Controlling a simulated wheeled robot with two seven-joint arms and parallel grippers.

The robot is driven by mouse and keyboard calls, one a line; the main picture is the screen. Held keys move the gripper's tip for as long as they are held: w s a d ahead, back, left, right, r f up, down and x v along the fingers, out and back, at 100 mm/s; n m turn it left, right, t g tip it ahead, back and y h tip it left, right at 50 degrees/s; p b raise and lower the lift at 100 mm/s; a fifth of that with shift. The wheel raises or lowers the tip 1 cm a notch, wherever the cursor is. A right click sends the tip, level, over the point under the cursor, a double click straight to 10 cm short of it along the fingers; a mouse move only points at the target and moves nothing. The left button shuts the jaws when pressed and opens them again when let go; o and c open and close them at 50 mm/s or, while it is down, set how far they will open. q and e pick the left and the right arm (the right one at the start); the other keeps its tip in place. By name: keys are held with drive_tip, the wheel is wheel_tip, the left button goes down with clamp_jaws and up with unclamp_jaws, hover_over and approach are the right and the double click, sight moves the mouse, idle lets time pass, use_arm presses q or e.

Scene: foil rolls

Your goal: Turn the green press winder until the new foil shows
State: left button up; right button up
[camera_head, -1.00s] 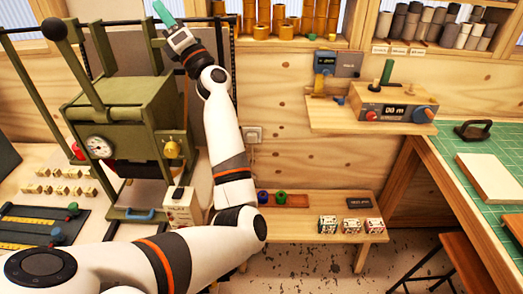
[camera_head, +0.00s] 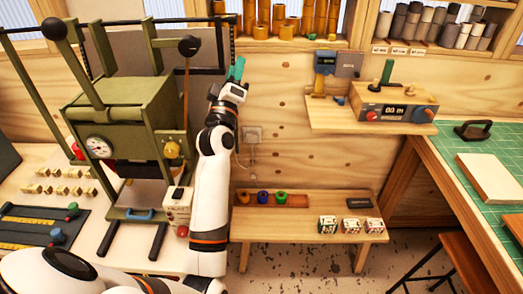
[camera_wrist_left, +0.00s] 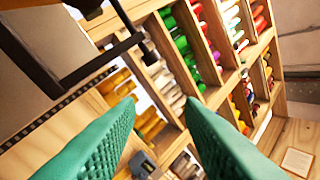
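The olive-green press (camera_head: 125,105) stands on the left bench, with a round gauge (camera_head: 98,147) and a brass-coloured knob (camera_head: 172,150) on its front. A brown lever with a black ball (camera_head: 189,46) rises at its right side. A black frame (camera_head: 234,30) stands behind its top right; a dark bar frame (camera_wrist_left: 90,75) crosses the left wrist view. I cannot tell which part is the winder, and no foil is clear. My left gripper (camera_head: 236,72), with green fingers, is right of the press, before the wall. Its fingers are apart and empty in the left wrist view (camera_wrist_left: 160,130). My right gripper is out of view.
A wall shelf (camera_head: 370,120) holds a box with a display and knobs. A low bench (camera_head: 300,225) carries small coloured spools and several white blocks. Shelves of rolls (camera_head: 300,15) line the back wall. A green cutting mat (camera_head: 490,150) lies on the right table.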

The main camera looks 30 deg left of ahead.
use_arm(q)
drive_tip(key=s+d+f+m+g+h, duration=0.2)
drive_tip(key=d+f+m+g+h, duration=0.1)
drive_tip(key=f, duration=0.5)
drive_tip(key=s+d+f+m+g+h, duration=0.3)
drive_tip(key=d+f+m, duration=0.3)
drive_tip(key=f, duration=0.3)
drive_tip(key=shift+d+h, duration=0.65)
drive_tip(key=shift+h, duration=0.05)
